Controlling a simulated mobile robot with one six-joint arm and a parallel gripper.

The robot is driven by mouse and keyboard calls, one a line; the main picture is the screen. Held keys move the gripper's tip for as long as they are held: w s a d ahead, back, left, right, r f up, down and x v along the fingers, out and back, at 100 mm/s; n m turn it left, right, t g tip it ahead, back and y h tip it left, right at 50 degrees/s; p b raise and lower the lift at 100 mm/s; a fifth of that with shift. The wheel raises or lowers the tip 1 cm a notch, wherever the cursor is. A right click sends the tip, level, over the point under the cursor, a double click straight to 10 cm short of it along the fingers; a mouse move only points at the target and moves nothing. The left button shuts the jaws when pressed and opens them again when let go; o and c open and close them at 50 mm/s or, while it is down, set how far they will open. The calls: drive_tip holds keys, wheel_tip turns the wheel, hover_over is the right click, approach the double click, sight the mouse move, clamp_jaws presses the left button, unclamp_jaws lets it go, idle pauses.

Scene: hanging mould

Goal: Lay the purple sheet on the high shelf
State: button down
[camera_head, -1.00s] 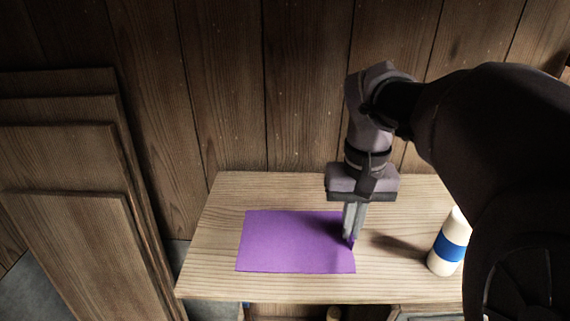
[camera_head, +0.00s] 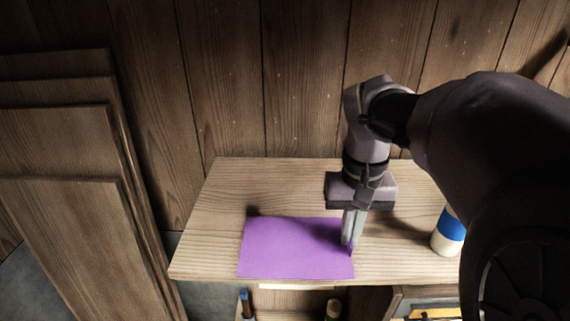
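The purple sheet (camera_head: 290,255) is flat over the front part of the pale wooden shelf (camera_head: 215,240), its front edge close to the shelf's front edge. A dark shadow shows along its back edge; I cannot tell whether it touches the shelf or is slightly above it. My gripper (camera_head: 350,246) points down at the sheet's right edge. Its fingers are close together, with a bit of purple at the tips, and look shut on that edge. The exact grip is too small to see clearly.
A white bottle with a blue band (camera_head: 449,234) stands on the shelf, right of my gripper, partly behind my arm. Dark wooden boards (camera_head: 65,215) lean at the left. The shelf's back and left are clear. A lower level with tools (camera_head: 333,308) shows below.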

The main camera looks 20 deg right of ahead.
drive_tip(key=shift+f+b, duration=0.45)
drive_tip(key=shift+f, duration=0.15)
drive_tip(key=c, duration=1.6)
unclamp_jaws()
drive_tip(key=shift+o, duration=0.2)
